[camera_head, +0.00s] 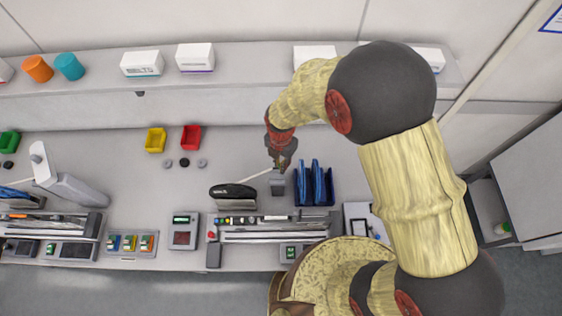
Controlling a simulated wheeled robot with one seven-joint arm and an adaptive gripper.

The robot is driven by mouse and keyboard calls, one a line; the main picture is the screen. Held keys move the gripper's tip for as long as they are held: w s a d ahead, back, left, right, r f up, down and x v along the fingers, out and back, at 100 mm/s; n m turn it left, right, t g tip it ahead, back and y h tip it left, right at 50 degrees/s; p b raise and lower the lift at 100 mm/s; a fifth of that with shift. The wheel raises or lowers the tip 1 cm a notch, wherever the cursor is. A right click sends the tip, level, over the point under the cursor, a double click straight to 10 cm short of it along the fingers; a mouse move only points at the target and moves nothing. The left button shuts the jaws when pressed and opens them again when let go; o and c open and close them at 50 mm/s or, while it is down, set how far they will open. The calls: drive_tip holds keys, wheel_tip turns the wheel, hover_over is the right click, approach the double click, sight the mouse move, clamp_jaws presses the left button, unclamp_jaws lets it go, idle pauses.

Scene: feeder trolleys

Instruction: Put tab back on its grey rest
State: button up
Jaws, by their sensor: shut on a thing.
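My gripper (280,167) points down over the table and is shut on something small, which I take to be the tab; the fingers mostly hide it. A thin pale strip (257,177) runs from the black reel housing (232,190) up and right to the fingertips. A small grey block (278,188), which looks like the grey rest, stands just below the fingertips in the picture. From this view I cannot tell how high the gripper is above it, or whether the tab touches it.
Blue upright holders (315,186) stand close right of the grey block. A feeder trolley bed (275,236) with rails lies in front. Yellow (155,139) and red (190,138) bins stand left at the back. The table between the bins and black housing is mostly clear.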

drive_tip(key=shift+f+b, duration=1.55)
drive_tip(key=shift+f, duration=1)
drive_tip(key=shift+f+b, duration=0.4)
drive_tip(key=shift+f, duration=0.1)
drive_tip(key=o, duration=0.9)
drive_tip(key=shift+c, duration=0.2)
wheel_tip(320, 180, up, 12)
